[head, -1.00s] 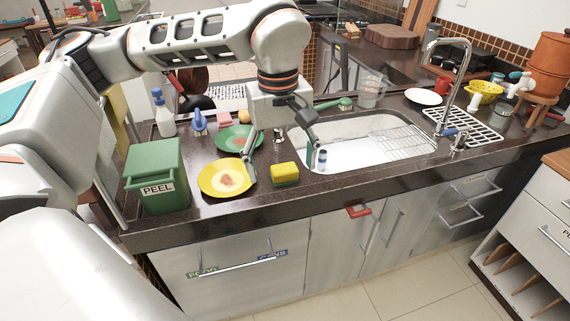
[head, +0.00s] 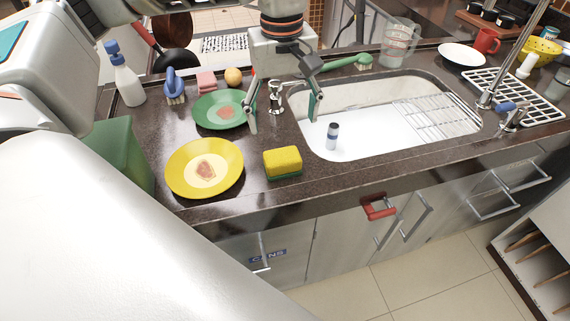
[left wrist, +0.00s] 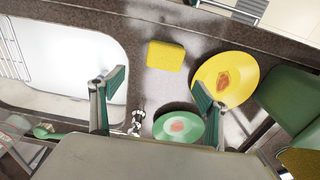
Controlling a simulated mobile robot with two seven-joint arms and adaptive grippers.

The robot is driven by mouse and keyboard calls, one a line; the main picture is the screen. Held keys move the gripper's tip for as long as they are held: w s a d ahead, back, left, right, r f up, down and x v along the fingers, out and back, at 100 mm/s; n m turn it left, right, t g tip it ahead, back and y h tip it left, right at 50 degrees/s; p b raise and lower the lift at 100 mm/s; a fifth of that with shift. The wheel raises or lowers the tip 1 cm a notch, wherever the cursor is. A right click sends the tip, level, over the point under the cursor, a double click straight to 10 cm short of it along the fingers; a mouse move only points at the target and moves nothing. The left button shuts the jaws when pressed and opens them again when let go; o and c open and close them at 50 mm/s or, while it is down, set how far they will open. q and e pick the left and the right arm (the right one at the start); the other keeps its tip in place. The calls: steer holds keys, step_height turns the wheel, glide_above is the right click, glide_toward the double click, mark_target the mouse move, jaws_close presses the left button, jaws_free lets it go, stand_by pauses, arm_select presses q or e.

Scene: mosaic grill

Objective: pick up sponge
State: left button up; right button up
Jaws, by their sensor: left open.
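The yellow sponge with a green underside (head: 283,162) lies on the dark counter between the yellow plate and the sink. It also shows in the left wrist view (left wrist: 166,55), at the upper middle, beyond my fingertips. My left gripper (head: 283,120) is open and empty above the counter, behind the sponge in the head view and not touching it. In the left wrist view its two green-padded fingers (left wrist: 160,85) are spread wide, with the sponge framed between and beyond them. My right gripper is not in view.
A yellow plate (head: 182,180) and a green plate (head: 207,121), both stained, lie left of the sponge. The sink (head: 400,129), holding a small bottle (head: 332,136) and a rack, is to the right. A faucet (head: 273,98) stands behind. The green bin (head: 122,150) is at left.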

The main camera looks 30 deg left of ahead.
mark_target(282, 155)
arm_select(q)
step_height(282, 155, down, 2)
steer(key=shift+s+d+f+b, duration=0.1)
steer(key=shift+b, duration=0.2)
steer(key=shift+f, duration=0.7)
steer(key=f, duration=0.3)
steer(key=s+f+b, duration=0.1)
steer(key=f, duration=0.2)
steer(key=shift+s+d+f, duration=0.1)
steer(key=shift+d+f, duration=0.05)
steer(key=shift+f, duration=0.3)
steer(key=c, duration=1)
